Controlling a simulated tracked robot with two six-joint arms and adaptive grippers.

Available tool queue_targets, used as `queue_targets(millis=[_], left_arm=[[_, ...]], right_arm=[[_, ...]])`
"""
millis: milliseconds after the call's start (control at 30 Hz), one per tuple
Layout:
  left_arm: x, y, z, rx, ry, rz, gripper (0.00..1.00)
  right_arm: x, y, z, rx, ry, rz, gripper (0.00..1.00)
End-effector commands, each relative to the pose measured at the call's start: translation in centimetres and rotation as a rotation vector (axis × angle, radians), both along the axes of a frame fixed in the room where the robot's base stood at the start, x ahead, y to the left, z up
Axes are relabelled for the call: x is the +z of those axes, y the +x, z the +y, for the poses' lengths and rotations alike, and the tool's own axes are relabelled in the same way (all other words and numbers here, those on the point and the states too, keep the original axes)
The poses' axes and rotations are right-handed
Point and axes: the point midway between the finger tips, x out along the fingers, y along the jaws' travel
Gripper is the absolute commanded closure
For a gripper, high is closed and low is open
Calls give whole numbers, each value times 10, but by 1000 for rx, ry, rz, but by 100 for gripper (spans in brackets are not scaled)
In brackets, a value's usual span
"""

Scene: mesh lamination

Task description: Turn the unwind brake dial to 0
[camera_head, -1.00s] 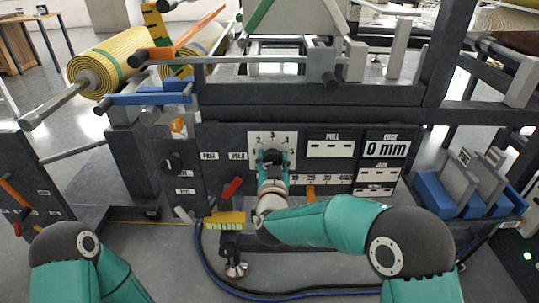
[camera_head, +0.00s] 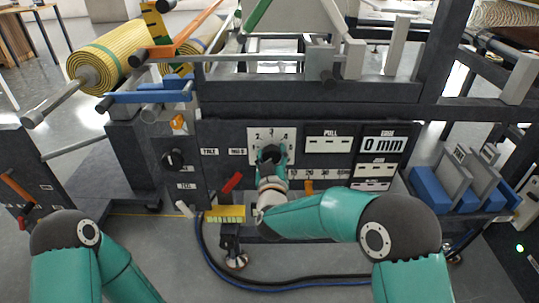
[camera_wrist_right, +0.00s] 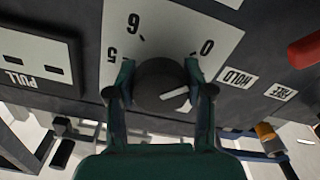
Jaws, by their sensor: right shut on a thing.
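The unwind brake dial (camera_head: 270,153) is a dark round knob on a white numbered plate (camera_head: 287,135) on the dark machine front. My right gripper (camera_head: 272,158) is on it in the head view. In the right wrist view the fingers of my right gripper (camera_wrist_right: 160,80) are shut on opposite sides of the dial (camera_wrist_right: 158,82). A white mark on the dial points to the right in that view, below the 0 printed on the plate (camera_wrist_right: 160,30). The fingers partly cover the plate's numbers. My left arm shows at the lower left of the head view, its gripper out of view.
Another dark knob (camera_head: 172,159) is to the left. A red lever (camera_head: 232,183) and an orange lever (camera_head: 309,187) are close to my right arm. A yellow block (camera_head: 225,214) is below. A yellow roll (camera_head: 105,55) hangs at the upper left.

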Motion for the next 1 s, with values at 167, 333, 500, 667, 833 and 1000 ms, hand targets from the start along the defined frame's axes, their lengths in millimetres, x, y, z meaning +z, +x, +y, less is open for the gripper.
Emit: queue_targets(millis=[167,333,500,667,833,1000], left_arm=[[-1,0,0,0,0,0,46],[-1,0,0,0,0,0,46],[0,0,0,0,0,0,46],[0,0,0,0,0,0,46],[0,0,0,0,0,0,46],[0,0,0,0,0,0,46]], right_arm=[[-9,-2,1,3,-4,18,83],[-7,-1,1,3,-3,14,23],[-4,-1,1,2,-1,8,22],[-2,-1,1,1,0,5,22],[-2,-11,1,3,0,5,22],[-2,-37,1,4,-1,7,22]])
